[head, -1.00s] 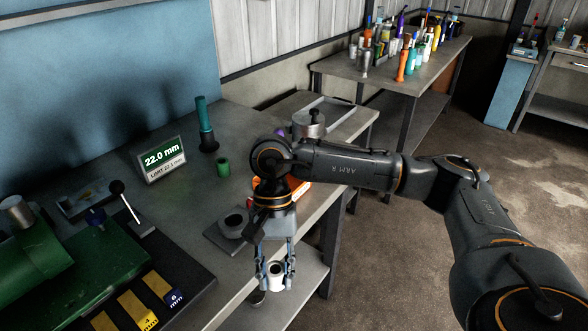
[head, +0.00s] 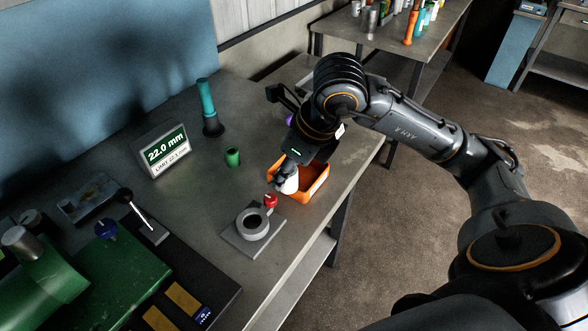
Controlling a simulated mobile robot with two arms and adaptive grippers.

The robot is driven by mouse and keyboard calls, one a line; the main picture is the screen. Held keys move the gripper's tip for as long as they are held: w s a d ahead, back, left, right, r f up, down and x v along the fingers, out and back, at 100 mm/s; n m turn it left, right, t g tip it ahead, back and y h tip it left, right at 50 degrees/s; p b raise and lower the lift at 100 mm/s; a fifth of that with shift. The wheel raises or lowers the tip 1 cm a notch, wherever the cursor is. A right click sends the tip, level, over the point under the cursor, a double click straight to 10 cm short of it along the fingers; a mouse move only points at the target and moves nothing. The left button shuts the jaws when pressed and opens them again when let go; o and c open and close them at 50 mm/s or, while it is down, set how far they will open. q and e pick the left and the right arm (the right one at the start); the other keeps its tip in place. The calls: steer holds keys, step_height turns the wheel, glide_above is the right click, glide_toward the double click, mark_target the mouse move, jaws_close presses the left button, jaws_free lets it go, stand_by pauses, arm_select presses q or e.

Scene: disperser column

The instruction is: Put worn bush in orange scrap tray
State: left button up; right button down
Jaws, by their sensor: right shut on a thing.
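My right gripper (head: 283,172) points down at the near left side of the orange scrap tray (head: 319,188). It is shut on the worn bush (head: 290,185), a pale white ring-shaped piece, held at the tray's left part. I cannot tell whether the bush touches the tray. The gripper and bush hide part of the tray. My left gripper is not in view.
A grey fixture (head: 252,224) with a ring and red knob stands just left of the tray. A green cylinder (head: 233,157), a teal-handled tool (head: 206,105) and a 22.0 mm display (head: 163,150) stand further back. The table's front edge is close to the tray.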

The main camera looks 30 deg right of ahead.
steer(key=w+d+f+p, duration=0.2)
steer(key=w+d+f, duration=0.2)
steer(key=w+d+f+p, duration=0.2)
steer(key=w+d+f, duration=0.2)
steer(key=w, duration=0.1)
steer(key=shift+d+f, duration=0.2)
steer(key=shift+w+d+f+p, duration=0.15)
steer(key=shift+w+d+f, duration=0.1)
steer(key=shift+f, duration=0.15)
steer(key=shift+w+d+f+p, duration=0.15)
steer(key=shift+w+f, duration=0.05)
steer(key=shift+f, duration=0.15)
step_height(320, 180, down, 2)
steer(key=shift+f, duration=0.5)
steer(key=c, duration=1)
jaws_free()
steer(key=shift+f, duration=0.1)
